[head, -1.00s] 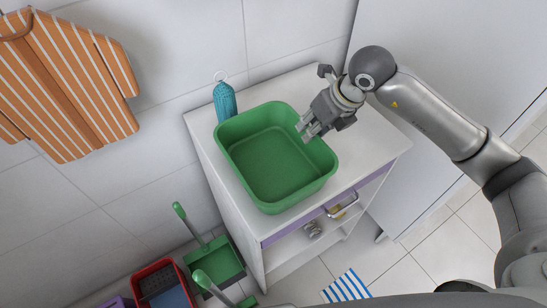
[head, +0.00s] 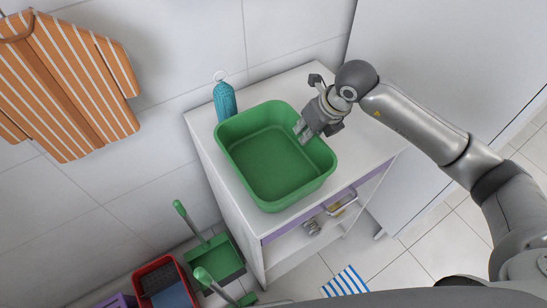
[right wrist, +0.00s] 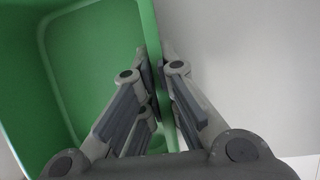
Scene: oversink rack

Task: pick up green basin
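The green basin (head: 270,165) is a square open tub, standing on the white cabinet top. My right gripper (head: 302,131) is at the basin's right wall, with fingers over the rim. In the right wrist view the basin (right wrist: 85,60) fills the left side. There the right gripper (right wrist: 157,85) has its fingers on both sides of the thin green wall, drawn close against it. It looks shut on the wall; the exact contact at the fingertips is partly hidden. My left gripper is not in view.
A teal bottle-shaped item (head: 224,101) stands behind the basin by the tiled wall. The white cabinet top (head: 365,145) is bare at the right. Below are a green dustpan (head: 222,262), a red bin (head: 162,285) and a blue-striped cloth (head: 346,284). An orange striped garment (head: 70,85) hangs at the left.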

